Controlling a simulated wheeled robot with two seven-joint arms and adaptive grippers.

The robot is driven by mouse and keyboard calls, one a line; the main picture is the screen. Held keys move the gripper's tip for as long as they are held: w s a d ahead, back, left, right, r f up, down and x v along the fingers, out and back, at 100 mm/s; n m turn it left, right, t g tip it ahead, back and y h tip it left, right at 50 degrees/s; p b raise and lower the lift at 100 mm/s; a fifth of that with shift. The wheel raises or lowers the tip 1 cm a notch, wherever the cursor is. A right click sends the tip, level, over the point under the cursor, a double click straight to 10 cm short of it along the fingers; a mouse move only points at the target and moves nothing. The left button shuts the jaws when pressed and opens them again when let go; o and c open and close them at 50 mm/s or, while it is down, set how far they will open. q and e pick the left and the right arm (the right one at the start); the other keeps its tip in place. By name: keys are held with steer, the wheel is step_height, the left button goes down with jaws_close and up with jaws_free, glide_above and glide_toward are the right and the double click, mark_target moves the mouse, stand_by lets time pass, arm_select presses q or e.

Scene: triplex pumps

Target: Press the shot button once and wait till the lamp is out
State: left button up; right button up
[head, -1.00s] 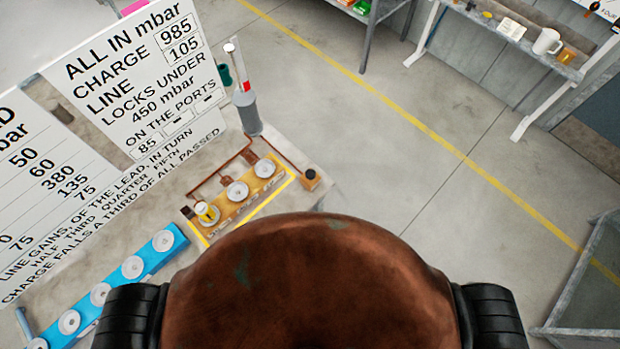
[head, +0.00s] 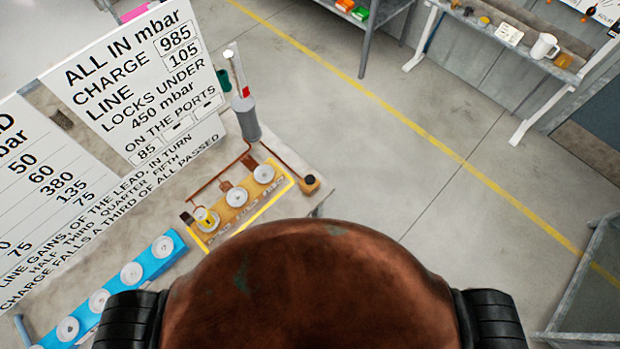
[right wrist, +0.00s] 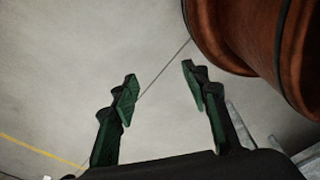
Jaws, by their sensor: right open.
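In the head view a small orange block with a dark round top (head: 310,183) sits at the right corner of the bench; it looks like a button, but I cannot read a label. A grey cylinder (head: 246,118) with a thin white and red rod stands behind the bench's ports. The rod has a pale round tip (head: 228,53); I cannot tell if this is the lamp or if it is lit. My right gripper (right wrist: 160,85) is open and empty above bare floor in the right wrist view, touching nothing. My left gripper is in no view.
An orange block (head: 236,197) with white round dials and copper pipes lies on the bench, with a blue row of dials (head: 131,272) to its left. Large white text boards (head: 135,75) stand behind.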

steer(key=shift+w, duration=0.2)
jaws_close()
stand_by(1.3)
